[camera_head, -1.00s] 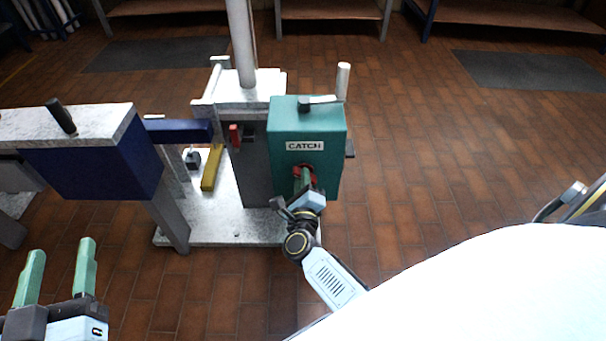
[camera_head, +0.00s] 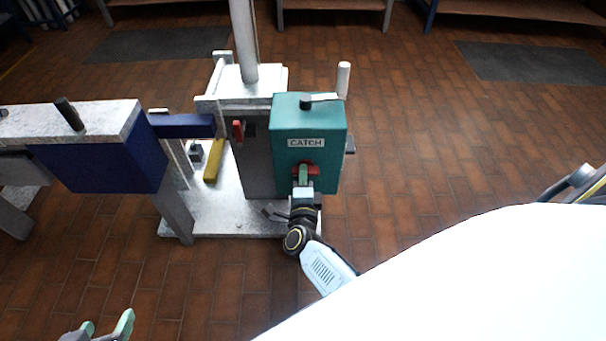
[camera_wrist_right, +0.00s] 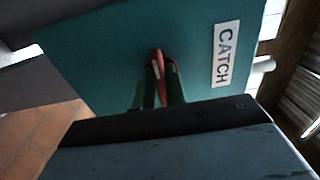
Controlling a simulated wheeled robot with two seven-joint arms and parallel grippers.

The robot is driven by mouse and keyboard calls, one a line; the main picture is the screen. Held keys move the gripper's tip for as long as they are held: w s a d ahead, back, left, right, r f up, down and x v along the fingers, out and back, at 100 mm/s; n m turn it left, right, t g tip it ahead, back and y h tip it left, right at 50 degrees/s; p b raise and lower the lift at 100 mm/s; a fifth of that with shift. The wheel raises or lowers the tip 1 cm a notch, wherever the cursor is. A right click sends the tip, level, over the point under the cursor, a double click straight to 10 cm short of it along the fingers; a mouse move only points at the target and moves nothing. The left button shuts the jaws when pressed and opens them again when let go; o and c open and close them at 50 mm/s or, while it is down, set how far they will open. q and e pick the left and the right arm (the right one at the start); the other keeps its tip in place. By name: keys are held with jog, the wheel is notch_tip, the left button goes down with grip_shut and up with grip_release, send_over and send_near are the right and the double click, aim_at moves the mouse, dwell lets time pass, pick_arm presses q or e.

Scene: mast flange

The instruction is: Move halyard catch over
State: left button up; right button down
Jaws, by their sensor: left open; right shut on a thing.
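The halyard catch is a teal box (camera_head: 310,120) with a white CATCH label on its front, mounted at the right side of the mast post. A red handle (camera_head: 313,169) sits low on its front face. My right gripper (camera_head: 303,177) is at the front of the box, its green fingers shut on the red handle. In the right wrist view the red handle (camera_wrist_right: 157,66) stands between the green fingers, and the CATCH label (camera_wrist_right: 226,54) shows beside it. My left gripper (camera_head: 104,327) is open and empty at the bottom left, partly cut off by the frame edge.
A smaller red part (camera_head: 238,131) is on the grey post. A blue box (camera_head: 105,165) on a stand is to the left. A yellow bar (camera_head: 213,161) lies on the white base. Tiled floor is clear at right.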

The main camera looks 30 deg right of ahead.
pick_arm(q)
jog(key=shift+s+f, duration=0.1)
pick_arm(e)
jog(key=shift+f, duration=0.1)
jog(key=c, duration=1.4)
grip_release()
jog(key=shift+c, duration=0.2)
pick_arm(q)
jog(key=s+a+f+g+y+p, duration=0.1)
jog(key=s+a+f+g+p, duration=0.2)
jog(key=s+f+g, duration=0.3)
jog(key=shift+s+a+y, duration=0.4)
jog(key=shift+s+a, duration=0.05)
jog(key=shift+s, duration=0.4)
pick_arm(e)
jog(key=v, duration=1.3)
jog(key=shift+s+a, duration=0.15)
